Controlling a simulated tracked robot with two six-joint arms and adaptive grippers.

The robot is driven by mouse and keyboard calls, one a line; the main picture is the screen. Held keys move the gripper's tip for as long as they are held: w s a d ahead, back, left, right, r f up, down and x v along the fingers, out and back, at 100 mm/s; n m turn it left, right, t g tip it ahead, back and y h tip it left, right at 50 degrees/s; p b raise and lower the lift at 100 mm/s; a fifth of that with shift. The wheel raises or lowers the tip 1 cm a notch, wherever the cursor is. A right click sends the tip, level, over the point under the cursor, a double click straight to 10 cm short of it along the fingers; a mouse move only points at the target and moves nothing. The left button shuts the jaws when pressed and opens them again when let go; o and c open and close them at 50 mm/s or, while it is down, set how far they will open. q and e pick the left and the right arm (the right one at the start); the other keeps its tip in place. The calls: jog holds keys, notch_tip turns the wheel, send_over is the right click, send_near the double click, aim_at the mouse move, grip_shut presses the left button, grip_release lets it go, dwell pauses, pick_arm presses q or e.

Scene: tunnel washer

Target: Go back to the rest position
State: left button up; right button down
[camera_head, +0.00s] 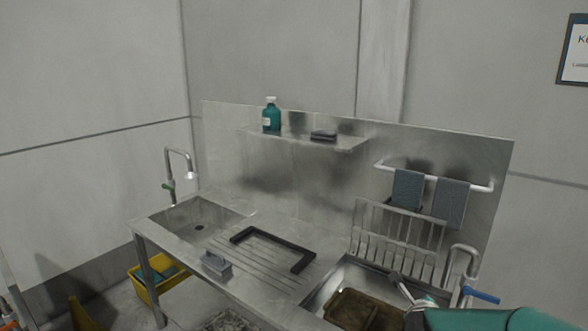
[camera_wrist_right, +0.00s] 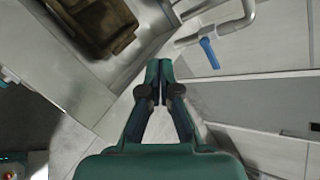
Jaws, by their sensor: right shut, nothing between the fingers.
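My right gripper (camera_head: 398,284) reaches in from the lower right in the head view, over the front right part of the right sink basin (camera_head: 322,291). In the right wrist view its two fingers (camera_wrist_right: 160,72) are together at the tips with nothing between them. A brown tray or pan (camera_head: 352,308) lies in the right basin, left of the gripper; it also shows in the wrist view (camera_wrist_right: 97,22), apart from the fingers. My left gripper is in neither view.
The right tap with a blue lever (camera_head: 482,295) stands close to my right arm. A dish rack (camera_head: 395,238) is behind the basin. A yellow bucket (camera_head: 150,288) stands on the floor.

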jog(key=s+a+f+n+g+y, duration=0.1)
jog(key=s+a+f+n+y, duration=0.1)
jog(key=s+a+f+n, duration=0.45)
jog(key=s+a+f+n+g+y, duration=0.2)
jog(key=s+f+n+y, duration=0.15)
jog(key=f+n, duration=0.7)
jog(key=s+a+f+n+g+y, duration=0.1)
jog(key=s+a+f+n+g, duration=0.1)
jog(key=s, duration=0.6)
jog(key=s+a+f+n+g+y, duration=0.1)
jog(key=s+a+f+n+g, duration=0.1)
jog(key=s+a+f+n, duration=0.3)
jog(key=s+a+f+n+g+y, duration=0.1)
jog(key=s+a+f+n+g, duration=0.1)
jog(key=s, duration=0.9)
notch_tip(320, 180, down, 2)
jog(key=a+n, duration=0.1)
jog(key=n, duration=0.2)
jog(key=shift+s+a+f+y, duration=0.15)
jog(key=shift+s+f+y, duration=0.1)
jog(key=shift+s+y, duration=0.1)
jog(key=shift+w, duration=0.1)
